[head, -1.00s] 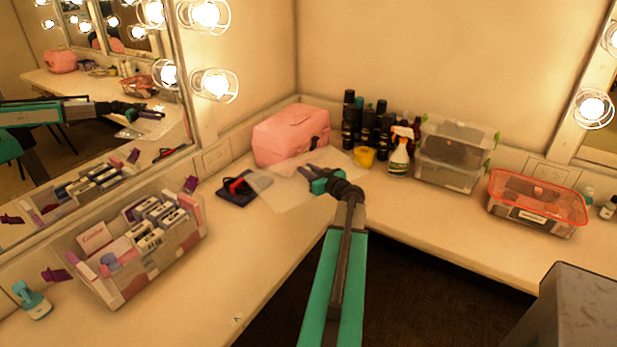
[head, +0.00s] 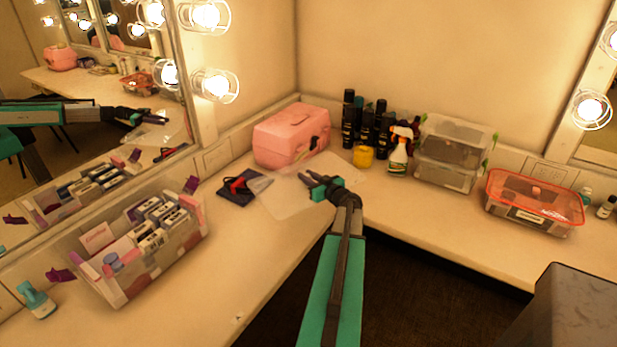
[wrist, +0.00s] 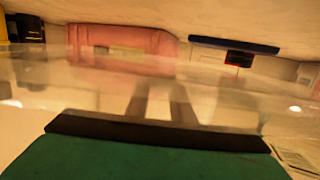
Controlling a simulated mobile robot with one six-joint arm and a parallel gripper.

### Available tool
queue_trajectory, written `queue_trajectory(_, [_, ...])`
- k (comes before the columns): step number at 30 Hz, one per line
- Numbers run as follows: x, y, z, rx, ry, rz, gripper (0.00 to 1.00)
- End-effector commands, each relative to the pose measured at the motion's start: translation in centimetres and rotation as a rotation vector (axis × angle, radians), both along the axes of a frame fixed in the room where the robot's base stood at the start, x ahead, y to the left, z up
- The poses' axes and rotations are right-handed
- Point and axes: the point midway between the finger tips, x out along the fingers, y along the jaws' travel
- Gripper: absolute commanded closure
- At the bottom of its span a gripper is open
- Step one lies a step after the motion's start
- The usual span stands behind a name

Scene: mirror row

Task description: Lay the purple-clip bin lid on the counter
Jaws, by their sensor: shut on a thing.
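My gripper (head: 309,180) is shut on the clear bin lid (head: 283,200), a thin see-through sheet over the counter corner. The lid lies roughly flat in front of the pink case; whether it touches the counter cannot be told. In the wrist view the lid (wrist: 60,85) spans the picture as a blurred clear sheet, with the gripper fingers (wrist: 162,105) showing faintly through it. The bin with purple clips (head: 150,262) stands open on the left counter (head: 255,262), filled with boxes and bottles.
A pink case (head: 290,137), a dark blue cloth with a black-and-red item (head: 240,186), dark bottles (head: 362,125), a yellow jar (head: 363,156) and a spray bottle (head: 398,155) surround the lid. Stacked clear bins (head: 447,165) and a red-lidded bin (head: 535,202) stand right. The left counter's front is mostly clear.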

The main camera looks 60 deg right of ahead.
Motion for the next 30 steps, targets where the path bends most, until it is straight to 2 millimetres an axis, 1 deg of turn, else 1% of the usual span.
queue_trajectory(30, [-0.04, -0.03, -0.84, -0.001, -0.001, -0.001, 1.0])
